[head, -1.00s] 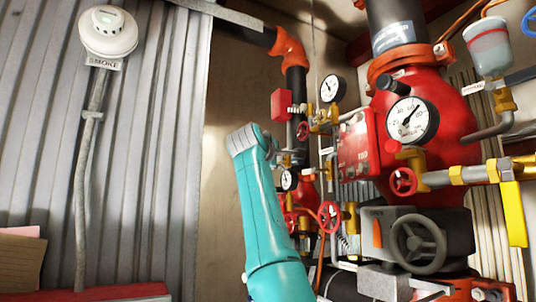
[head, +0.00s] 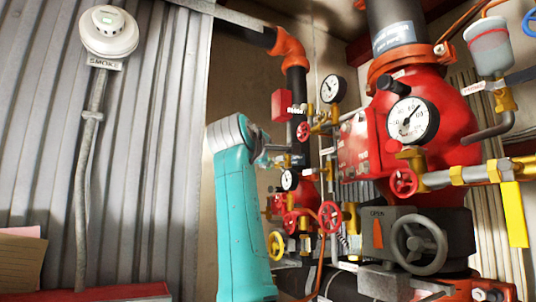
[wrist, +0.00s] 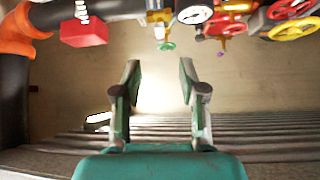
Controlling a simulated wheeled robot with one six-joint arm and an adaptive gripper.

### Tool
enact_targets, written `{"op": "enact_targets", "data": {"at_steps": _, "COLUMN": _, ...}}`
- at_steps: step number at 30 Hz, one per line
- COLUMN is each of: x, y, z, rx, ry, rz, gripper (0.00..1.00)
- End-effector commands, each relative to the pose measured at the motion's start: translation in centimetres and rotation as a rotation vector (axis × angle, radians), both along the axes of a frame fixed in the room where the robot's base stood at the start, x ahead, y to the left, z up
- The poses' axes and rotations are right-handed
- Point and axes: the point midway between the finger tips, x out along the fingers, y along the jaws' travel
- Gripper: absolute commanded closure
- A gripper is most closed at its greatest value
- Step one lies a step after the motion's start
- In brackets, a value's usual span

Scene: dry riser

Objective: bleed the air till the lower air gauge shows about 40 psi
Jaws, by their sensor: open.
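The lower small white gauge (head: 290,180) is beside the back pipe in the head view, left of the large red valve body. Its needle is too small to read. What looks like the same gauge (wrist: 195,14) is at the top edge of the wrist view, partly cut off. A small green handwheel (wrist: 166,46) hangs on brass fittings just left of it there. My gripper (wrist: 158,78) is open and empty, its fingers pointing at bare wall below these fittings and apart from them. In the head view my teal arm hides most of the gripper. Which valve bleeds the air I cannot tell.
Another small gauge (head: 333,89) is higher up, and a large gauge (head: 413,120) is on the red body. Red handwheels (head: 330,216) and a yellow handwheel (head: 276,245) crowd the lower pipework. A red box (wrist: 85,32) is by the black pipe. Corrugated wall is at left.

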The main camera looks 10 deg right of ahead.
Motion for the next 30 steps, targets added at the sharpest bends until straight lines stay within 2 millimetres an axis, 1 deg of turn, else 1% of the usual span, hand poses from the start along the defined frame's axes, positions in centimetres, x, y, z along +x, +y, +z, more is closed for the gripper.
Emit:
{"op": "enact_targets", "data": {"at_steps": 4, "x": 0.2, "y": -0.2, "z": -0.1, "rx": 0.026, "ry": -0.019, "rz": 0.012, "gripper": 0.56}}
{"op": "enact_targets", "data": {"at_steps": 8, "x": 1.1, "y": -0.9, "z": -0.7, "rx": 0.160, "ry": -0.111, "rz": 0.077, "gripper": 0.56}}
{"op": "enact_targets", "data": {"at_steps": 11, "x": 2.0, "y": -1.6, "z": -1.2, "rx": 0.344, "ry": -0.226, "rz": 0.169, "gripper": 0.56}}
{"op": "enact_targets", "data": {"at_steps": 15, "x": 2.9, "y": -2.8, "z": -1.8, "rx": 0.643, "ry": -0.385, "rz": 0.321, "gripper": 0.56}}
{"op": "enact_targets", "data": {"at_steps": 21, "x": 3.0, "y": -4.4, "z": -2.3, "rx": 1.052, "ry": -0.555, "rz": 0.527, "gripper": 0.56}}
{"op": "enact_targets", "data": {"at_steps": 25, "x": 2.7, "y": -5.1, "z": -2.4, "rx": 1.238, "ry": -0.615, "rz": 0.620, "gripper": 0.56}}
{"op": "enact_targets", "data": {"at_steps": 27, "x": 2.6, "y": -5.3, "z": -2.4, "rx": 1.299, "ry": -0.631, "rz": 0.651, "gripper": 0.56}}
{"op": "enact_targets", "data": {"at_steps": 30, "x": 2.6, "y": -5.5, "z": -2.3, "rx": 1.344, "ry": -0.643, "rz": 0.674, "gripper": 0.56}}
